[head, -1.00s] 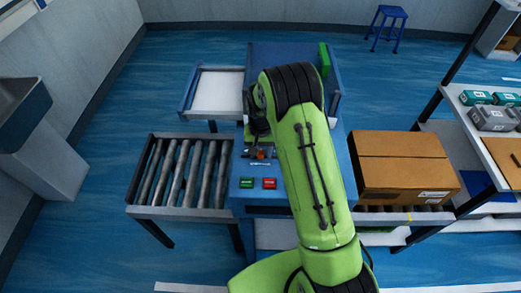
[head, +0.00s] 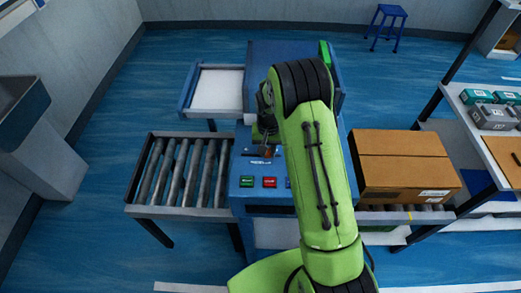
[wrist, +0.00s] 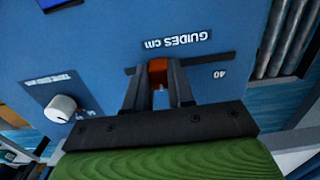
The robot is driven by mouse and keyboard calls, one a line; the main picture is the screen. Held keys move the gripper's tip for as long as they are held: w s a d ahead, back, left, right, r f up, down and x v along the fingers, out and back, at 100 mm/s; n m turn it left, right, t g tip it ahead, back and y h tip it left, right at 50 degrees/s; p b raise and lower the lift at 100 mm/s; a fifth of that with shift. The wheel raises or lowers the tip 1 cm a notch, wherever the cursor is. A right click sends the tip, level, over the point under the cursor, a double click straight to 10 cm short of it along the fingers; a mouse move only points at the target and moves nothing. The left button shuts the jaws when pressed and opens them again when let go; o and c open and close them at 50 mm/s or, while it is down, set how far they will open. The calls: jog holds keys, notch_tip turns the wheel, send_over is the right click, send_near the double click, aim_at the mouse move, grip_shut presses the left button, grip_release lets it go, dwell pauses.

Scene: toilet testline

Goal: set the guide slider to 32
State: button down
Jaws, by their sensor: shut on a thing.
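The orange guide slider (wrist: 158,72) sits in a dark slot (wrist: 205,62) on the blue machine panel, under the label "GUIDES cm", which appears upside down in the wrist view. A "40" mark (wrist: 219,75) is at the slot's right end there; other scale marks are hidden behind my gripper. My gripper (wrist: 158,88) is shut on the slider, with one dark finger on each side. In the head view my gripper (head: 264,134) is over the panel, partly covered by my green arm, and the slider shows only as a small orange-brown patch (head: 268,151).
A white dial (wrist: 61,108) sits beside the slider. Green (head: 247,182) and red (head: 269,182) buttons are on the panel's front. A roller conveyor (head: 183,172) lies left of the machine. A cardboard box (head: 403,166) stands close on the right of my arm.

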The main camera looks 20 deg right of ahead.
aim_at(277, 156)
jog(key=d, duration=0.1)
jog(key=s+d, duration=0.1)
jog(key=d, duration=0.1)
jog(key=shift+d+b, duration=0.1)
jog(key=shift+b, duration=0.2)
jog(key=c, duration=1)
grip_release()
jog(key=shift+d, duration=0.1)
jog(key=shift+o, duration=0.2)
jog(key=shift+w+r, duration=0.1)
jog(key=shift+r, duration=0.3)
notch_tip(277, 156, up, 15)
